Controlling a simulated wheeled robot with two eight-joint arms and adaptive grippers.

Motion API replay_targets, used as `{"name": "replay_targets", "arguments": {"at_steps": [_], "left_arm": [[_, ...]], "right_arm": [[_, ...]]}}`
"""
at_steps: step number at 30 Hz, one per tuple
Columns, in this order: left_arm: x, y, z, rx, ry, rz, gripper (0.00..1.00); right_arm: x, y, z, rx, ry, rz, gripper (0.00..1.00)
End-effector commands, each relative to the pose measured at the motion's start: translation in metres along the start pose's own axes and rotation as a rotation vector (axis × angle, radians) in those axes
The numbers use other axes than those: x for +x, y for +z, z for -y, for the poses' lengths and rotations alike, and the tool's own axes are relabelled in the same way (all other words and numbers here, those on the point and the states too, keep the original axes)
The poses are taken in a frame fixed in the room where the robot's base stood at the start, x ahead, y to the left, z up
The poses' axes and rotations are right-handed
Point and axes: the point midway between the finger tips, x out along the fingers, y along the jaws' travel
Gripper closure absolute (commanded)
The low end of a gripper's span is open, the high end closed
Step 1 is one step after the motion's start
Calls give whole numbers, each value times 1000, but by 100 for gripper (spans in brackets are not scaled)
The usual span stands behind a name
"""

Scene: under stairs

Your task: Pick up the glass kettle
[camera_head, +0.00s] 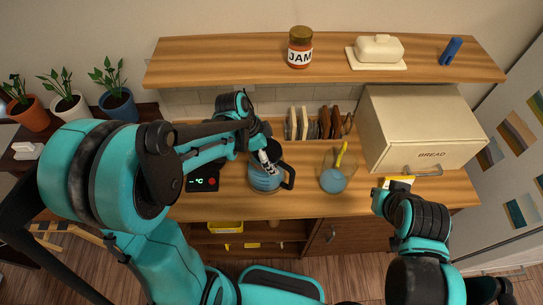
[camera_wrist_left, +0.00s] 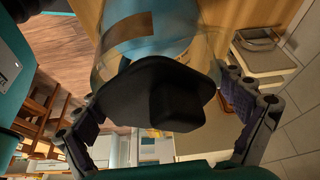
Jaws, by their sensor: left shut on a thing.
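The glass kettle (camera_head: 264,182) has blue-tinted contents, a black lid and a black handle at its right side. It is over the wooden counter, just right of a black base with a lit display (camera_head: 203,179); I cannot tell whether it touches the counter. My left gripper (camera_head: 268,160) reaches it from above and is shut on its black top. In the left wrist view the black part (camera_wrist_left: 165,100) sits between the two fingers of my left gripper (camera_wrist_left: 168,135), with the glass body beyond. My right gripper (camera_head: 384,194) is at the counter's right front; its fingers are unclear.
A cream bread box (camera_head: 422,125) is at the right. A rack of boards (camera_head: 318,124) is behind. A shelf (camera_head: 240,62) with a jam jar (camera_head: 300,48) overhangs the back.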

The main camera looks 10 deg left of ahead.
Motion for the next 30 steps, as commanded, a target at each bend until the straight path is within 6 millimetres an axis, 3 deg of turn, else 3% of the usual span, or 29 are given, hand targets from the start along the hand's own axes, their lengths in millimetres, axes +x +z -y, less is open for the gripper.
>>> {"name": "replay_targets", "arguments": {"at_steps": [5,30], "left_arm": [[-20,-9,0,0,0,-2,64],[-31,-107,2,1,1,-1,64]], "right_arm": [[-5,-4,0,0,0,0,100],[-12,-9,0,0,0,0,100]]}}
